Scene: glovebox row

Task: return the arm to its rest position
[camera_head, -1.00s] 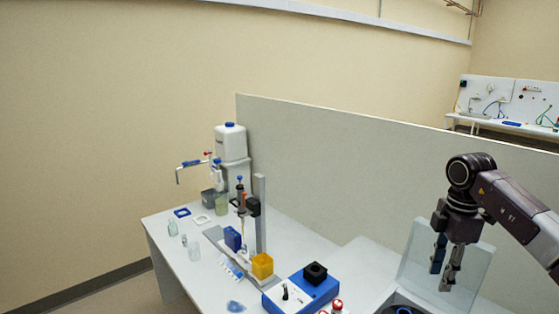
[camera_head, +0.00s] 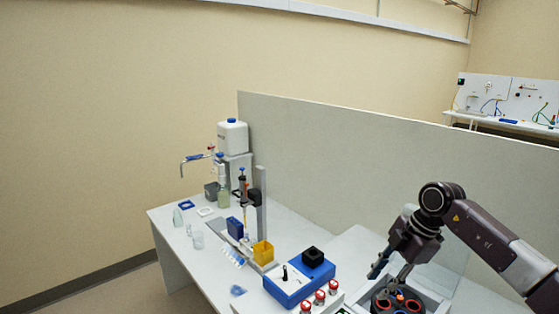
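My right arm comes in from the right edge. Its gripper (camera_head: 390,274) points down and to the left, above the front left of an open centrifuge with a dark rotor (camera_head: 388,294). Its two fingers are apart and I see nothing held between them. The fingertips look close to the rotor in the picture, but I cannot tell how high above it they are. Red and orange caps show in the rotor. My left gripper is not in view.
A blue device (camera_head: 290,288) with a black block stands left of the centrifuge, with several red-capped vials (camera_head: 320,296) beside it. A yellow box (camera_head: 262,252), a pipette stand (camera_head: 262,215) and a white canister (camera_head: 232,138) stand farther left. A grey partition (camera_head: 340,150) runs behind the bench.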

